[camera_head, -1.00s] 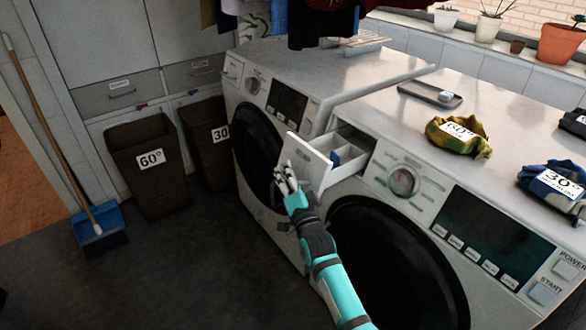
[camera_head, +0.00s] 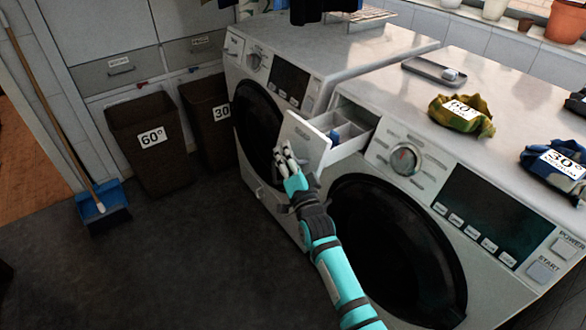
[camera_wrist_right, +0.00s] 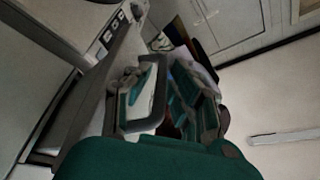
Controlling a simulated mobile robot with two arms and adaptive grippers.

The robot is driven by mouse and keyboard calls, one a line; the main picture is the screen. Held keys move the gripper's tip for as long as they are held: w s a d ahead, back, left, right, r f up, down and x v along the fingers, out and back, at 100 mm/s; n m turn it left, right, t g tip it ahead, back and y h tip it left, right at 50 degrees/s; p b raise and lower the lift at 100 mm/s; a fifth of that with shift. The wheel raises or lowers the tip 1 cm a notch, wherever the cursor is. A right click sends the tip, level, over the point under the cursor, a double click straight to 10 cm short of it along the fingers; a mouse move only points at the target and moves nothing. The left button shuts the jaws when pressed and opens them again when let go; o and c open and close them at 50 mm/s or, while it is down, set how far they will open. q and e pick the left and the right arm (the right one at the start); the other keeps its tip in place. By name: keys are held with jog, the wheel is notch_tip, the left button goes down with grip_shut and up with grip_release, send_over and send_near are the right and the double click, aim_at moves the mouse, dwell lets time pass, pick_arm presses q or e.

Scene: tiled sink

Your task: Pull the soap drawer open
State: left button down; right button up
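The soap drawer (camera_head: 305,143) of the near washing machine (camera_head: 440,165) stands pulled out, with its compartments and a blue insert (camera_head: 345,133) visible from above. My right gripper (camera_head: 287,156) is at the front panel of the drawer, near its lower edge, with its pale fingertips against or very close to the panel. In the dark right wrist view, teal-padded fingers (camera_wrist_right: 160,95) show beside a grey bar-like edge. I cannot tell whether they are closed on it. My left gripper is in neither view.
A second washing machine (camera_head: 300,60) stands behind to the left. Brown baskets marked 60° (camera_head: 150,145) and 30 (camera_head: 208,125) stand by the wall. Folded clothes (camera_head: 462,114) and a grey tray (camera_head: 434,70) lie on the near machine.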

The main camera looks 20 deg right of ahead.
jog(key=v, duration=1.1)
jog(key=shift+s+d, duration=0.1)
jog(key=s+f+n+g+p, duration=0.1)
jog(key=s+f+n+g, duration=0.5)
jog(key=f, duration=1.2)
jog(key=s+f+n+g, duration=0.1)
jog(key=s+f+g, duration=0.5)
jog(key=f, duration=1.1)
jog(key=s+d+f+n+g, duration=0.2)
jog(key=s+f, duration=0.3)
jog(key=s, duration=0.7)
jog(key=s+d+f+n+g+p, duration=0.1)
jog(key=s+f, duration=0.5)
jog(key=s, duration=0.6)
jog(key=s+d+f+n+g+h, duration=0.1)
jog(key=s+d+f+n+g, duration=0.2)
jog(key=s, duration=0.9)
notch_tip(320, 180, down, 3)
jog(key=shift+d+f+g, duration=0.2)
jog(key=shift+d+g, duration=0.3)
jog(key=shift+g, duration=0.3)
